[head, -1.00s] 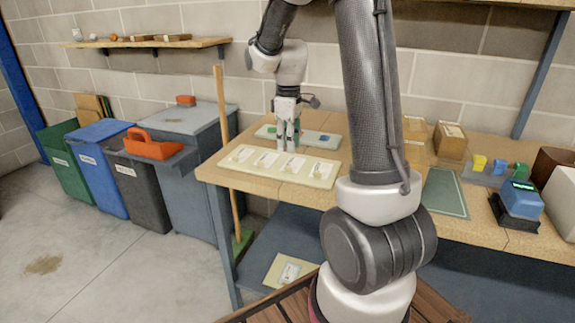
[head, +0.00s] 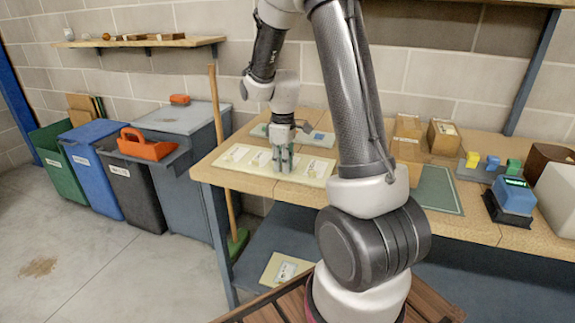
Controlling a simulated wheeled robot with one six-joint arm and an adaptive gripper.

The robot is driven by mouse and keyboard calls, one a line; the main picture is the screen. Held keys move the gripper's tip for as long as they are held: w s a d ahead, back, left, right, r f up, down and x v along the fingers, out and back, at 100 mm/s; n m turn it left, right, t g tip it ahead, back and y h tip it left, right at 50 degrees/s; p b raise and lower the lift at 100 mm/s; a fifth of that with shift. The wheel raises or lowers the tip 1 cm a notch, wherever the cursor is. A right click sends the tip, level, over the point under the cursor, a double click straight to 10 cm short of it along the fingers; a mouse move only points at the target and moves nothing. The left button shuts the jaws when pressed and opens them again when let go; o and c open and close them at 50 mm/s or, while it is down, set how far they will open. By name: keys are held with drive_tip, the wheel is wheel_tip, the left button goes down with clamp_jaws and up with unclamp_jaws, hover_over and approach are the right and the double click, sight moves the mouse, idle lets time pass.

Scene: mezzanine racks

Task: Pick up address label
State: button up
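Several white address labels lie in a row on a cream board (head: 228,170) on the wooden workbench. One label (head: 314,170) is at the right end of the row, and another label (head: 237,153) is at the left end. My gripper (head: 283,166) points straight down over the board, its fingertips at or just above the surface between the middle labels and the right-end one. The fingers partly hide a label there. The fingers are too small in view to tell whether they are apart or closed, or whether they touch a label.
Behind the board lies a grey-green tray (head: 320,139) with small coloured pieces. To the right are cardboard boxes (head: 443,137), a green mat (head: 437,190) and a blue device (head: 513,197). Bins and an orange carrier (head: 148,147) stand left of the bench.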

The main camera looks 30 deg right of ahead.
clamp_jaws()
